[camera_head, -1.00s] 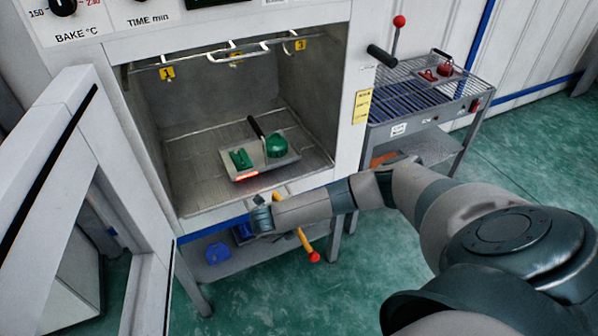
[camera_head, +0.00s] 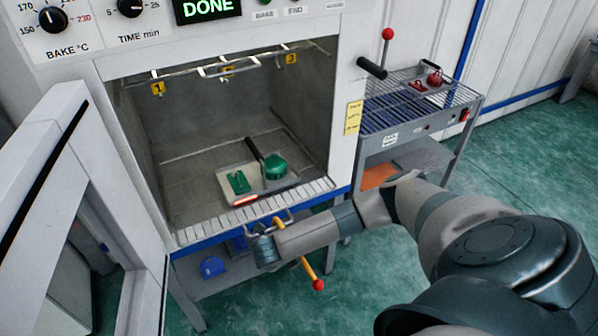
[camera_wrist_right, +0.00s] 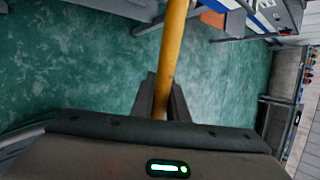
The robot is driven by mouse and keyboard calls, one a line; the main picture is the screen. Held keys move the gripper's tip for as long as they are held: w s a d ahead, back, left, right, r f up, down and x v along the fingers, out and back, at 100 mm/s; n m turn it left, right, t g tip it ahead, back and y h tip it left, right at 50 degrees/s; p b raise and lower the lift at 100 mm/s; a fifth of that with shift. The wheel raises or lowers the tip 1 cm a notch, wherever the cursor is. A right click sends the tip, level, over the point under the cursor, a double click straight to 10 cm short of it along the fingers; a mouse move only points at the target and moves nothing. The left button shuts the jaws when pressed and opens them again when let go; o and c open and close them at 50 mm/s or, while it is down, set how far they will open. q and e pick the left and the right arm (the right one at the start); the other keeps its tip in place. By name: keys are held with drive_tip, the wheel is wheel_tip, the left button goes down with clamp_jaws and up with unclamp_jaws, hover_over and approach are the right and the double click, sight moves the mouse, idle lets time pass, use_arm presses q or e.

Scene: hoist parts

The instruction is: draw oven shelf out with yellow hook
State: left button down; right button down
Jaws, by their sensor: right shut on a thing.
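The oven shelf (camera_head: 185,232) is slatted, and its front strip sticks out of the oven opening. A metal loop (camera_head: 289,213) shows at its front edge. My right gripper (camera_head: 264,247) is below that edge, outside the oven. It is shut on the yellow hook (camera_head: 307,268), whose shaft slants down to a red ball. The shaft's upper end is near the loop; I cannot tell whether it is engaged. The right wrist view shows the yellow shaft (camera_wrist_right: 176,50) between the fingers (camera_wrist_right: 163,85). My left gripper is not in view.
A pale tray (camera_head: 233,199) with green parts and a black handle rests on the shelf. The oven door (camera_head: 60,130) stands open at left. A wire-topped cart (camera_head: 400,110) with red parts stands at right. A blue thing (camera_head: 213,267) lies below the oven.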

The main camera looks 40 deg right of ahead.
sight(309, 270)
drive_tip(key=shift+s+a, duration=0.25)
drive_tip(key=shift+s, duration=0.8)
drive_tip(key=shift+s+a, duration=0.25)
drive_tip(key=shift+s, duration=0.75)
drive_tip(key=shift+s+a, duration=0.25)
drive_tip(key=shift+s, duration=0.9)
drive_tip(key=s+a, duration=0.2)
drive_tip(key=s, duration=0.8)
drive_tip(key=shift+s+a, duration=0.3)
drive_tip(key=shift+s, duration=0.05)
drive_tip(key=shift+w, duration=0.15)
drive_tip(key=shift+w+d, duration=0.2)
drive_tip(key=shift+w, duration=0.55)
drive_tip(key=shift+r, duration=0.1)
wheel_tip(309, 270, up, 7)
drive_tip(key=shift+r, duration=0.2)
idle(0.5)
